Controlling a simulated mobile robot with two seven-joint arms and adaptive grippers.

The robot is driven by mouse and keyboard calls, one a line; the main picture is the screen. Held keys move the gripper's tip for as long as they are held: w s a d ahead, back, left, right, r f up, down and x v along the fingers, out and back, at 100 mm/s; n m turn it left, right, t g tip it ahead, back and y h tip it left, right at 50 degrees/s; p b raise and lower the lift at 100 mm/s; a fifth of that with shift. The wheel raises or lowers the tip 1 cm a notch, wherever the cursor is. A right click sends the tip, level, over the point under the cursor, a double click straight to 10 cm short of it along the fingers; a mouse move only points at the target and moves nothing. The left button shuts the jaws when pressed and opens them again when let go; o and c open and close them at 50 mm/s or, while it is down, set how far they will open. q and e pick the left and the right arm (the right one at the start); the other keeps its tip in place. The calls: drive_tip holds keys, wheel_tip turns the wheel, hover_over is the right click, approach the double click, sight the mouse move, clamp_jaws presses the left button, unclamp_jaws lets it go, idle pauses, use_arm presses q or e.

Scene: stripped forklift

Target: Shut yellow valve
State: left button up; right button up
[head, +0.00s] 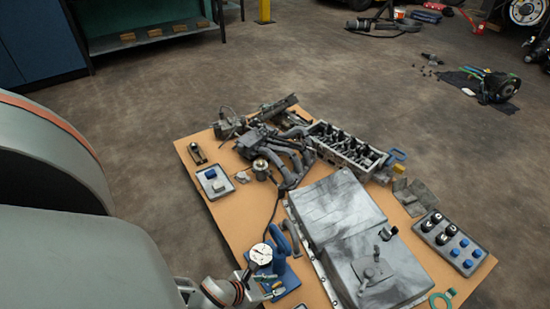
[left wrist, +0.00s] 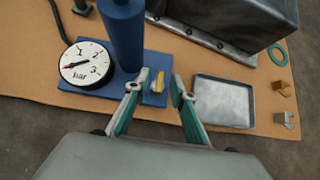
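A blue pump-like unit with a blue cylinder (left wrist: 122,35) and a round white gauge (left wrist: 86,62) marked "bar" stands on a blue base in the left wrist view. A small yellow valve (left wrist: 157,80) sits low on that base, at the near side. My left gripper (left wrist: 160,84) is open, with its two teal and grey fingers spread to either side of the yellow valve. I cannot tell whether they touch it. In the head view the gauge (head: 261,254) shows beside my left gripper (head: 276,289); the yellow valve is not clear there. My right gripper is not in view.
The unit is on a brown board (head: 230,220). A grey tray (left wrist: 223,101) lies right of the gripper in the left wrist view. A large grey cover (head: 345,230), an engine head (head: 345,148) and a tray of knobs (head: 450,242) are on the board.

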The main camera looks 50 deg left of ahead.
use_arm(q)
clamp_jaws()
